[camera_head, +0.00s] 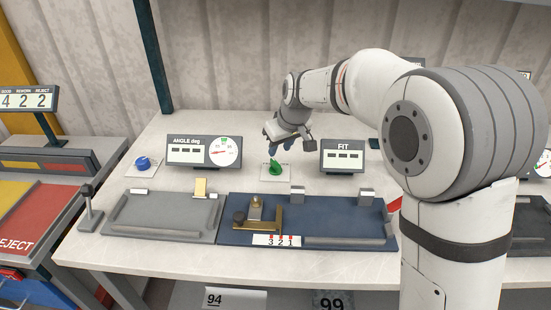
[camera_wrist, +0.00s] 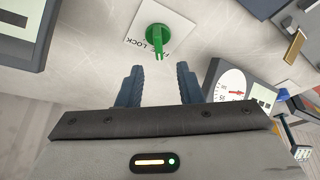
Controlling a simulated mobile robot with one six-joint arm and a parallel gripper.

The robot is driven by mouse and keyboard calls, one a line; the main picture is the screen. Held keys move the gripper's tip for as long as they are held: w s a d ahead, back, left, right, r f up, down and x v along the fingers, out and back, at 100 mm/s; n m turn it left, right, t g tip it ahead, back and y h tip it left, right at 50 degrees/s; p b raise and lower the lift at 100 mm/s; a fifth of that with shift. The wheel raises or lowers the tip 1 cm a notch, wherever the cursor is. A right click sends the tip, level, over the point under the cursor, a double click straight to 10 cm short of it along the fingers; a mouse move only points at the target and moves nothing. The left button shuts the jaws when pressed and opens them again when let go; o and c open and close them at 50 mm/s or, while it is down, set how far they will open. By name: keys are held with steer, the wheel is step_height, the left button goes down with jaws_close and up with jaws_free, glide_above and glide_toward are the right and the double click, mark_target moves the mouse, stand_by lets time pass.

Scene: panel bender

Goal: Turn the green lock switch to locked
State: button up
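The green lock switch (camera_head: 275,168) sits on a small white plate on the bench, between the ANGLE and FIT displays. In the wrist view the green switch (camera_wrist: 157,36) has a raised handle, and its plate (camera_wrist: 178,32) carries the word LOCK, with other lettering partly hidden. My gripper (camera_head: 280,148) is just behind and above the switch in the head view. In the wrist view its two blue fingers (camera_wrist: 159,78) are apart with nothing between them. The switch lies beyond the fingertips, roughly in line with the gap, and is not touched.
The ANGLE display (camera_head: 203,151) with its dial stands left of the switch, and the FIT display (camera_head: 342,156) stands right. A blue knob (camera_head: 143,163) is at far left. A grey tray (camera_head: 165,216) and a blue fixture (camera_head: 335,222) with brass parts lie in front.

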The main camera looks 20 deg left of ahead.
mark_target(275, 162)
steer(key=x, duration=0.7)
steer(key=shift+f, duration=0.2)
